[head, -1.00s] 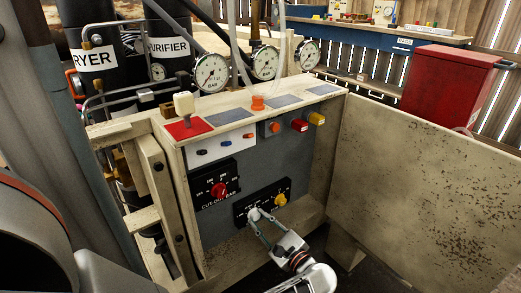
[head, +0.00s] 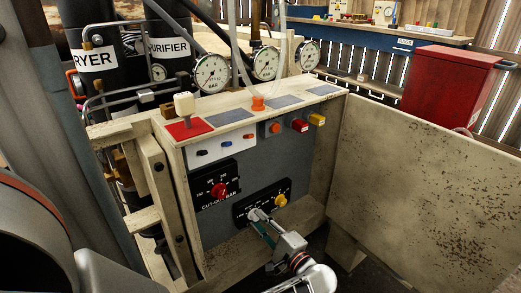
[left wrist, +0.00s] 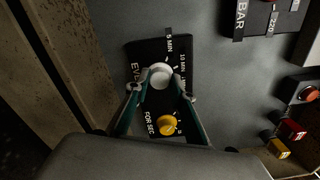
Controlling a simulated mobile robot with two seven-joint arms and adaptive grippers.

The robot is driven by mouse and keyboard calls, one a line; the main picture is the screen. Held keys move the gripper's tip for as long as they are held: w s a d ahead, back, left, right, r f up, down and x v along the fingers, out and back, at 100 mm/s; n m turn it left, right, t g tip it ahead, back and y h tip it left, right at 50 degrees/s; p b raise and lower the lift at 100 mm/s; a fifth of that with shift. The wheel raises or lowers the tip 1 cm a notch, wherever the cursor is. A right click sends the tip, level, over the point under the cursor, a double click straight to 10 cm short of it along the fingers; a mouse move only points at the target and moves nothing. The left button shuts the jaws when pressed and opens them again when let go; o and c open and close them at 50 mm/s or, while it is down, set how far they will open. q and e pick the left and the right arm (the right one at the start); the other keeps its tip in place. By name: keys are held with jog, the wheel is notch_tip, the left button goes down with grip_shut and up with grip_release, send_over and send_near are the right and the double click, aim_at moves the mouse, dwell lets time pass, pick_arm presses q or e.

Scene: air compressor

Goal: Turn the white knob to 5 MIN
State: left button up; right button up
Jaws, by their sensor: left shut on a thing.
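The white knob (left wrist: 160,75) sits on a black plate (left wrist: 135,53) marked 5 MIN, 10 MIN and "EVE…", the rest of that word covered. The 5 MIN label (left wrist: 179,43) is near the plate's upper edge in the left wrist view. My left gripper (left wrist: 160,92) is shut on the white knob, with one finger on each side. In the head view, my left gripper (head: 256,217) reaches the plate from below right and mostly covers the knob. I cannot read the knob's pointer clearly. My right gripper is not in view.
A yellow knob (left wrist: 168,125) marked FOR SEC sits between the fingers, close to the white knob. A red cut-out knob (head: 219,190) is up left on the panel. A wooden board (head: 425,195) stands at the right.

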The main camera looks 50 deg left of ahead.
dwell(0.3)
pick_arm(q)
jog(key=o, duration=1.1)
jog(key=shift+d, duration=0.1)
jog(key=s+d, duration=0.1)
jog(key=d, duration=1.1)
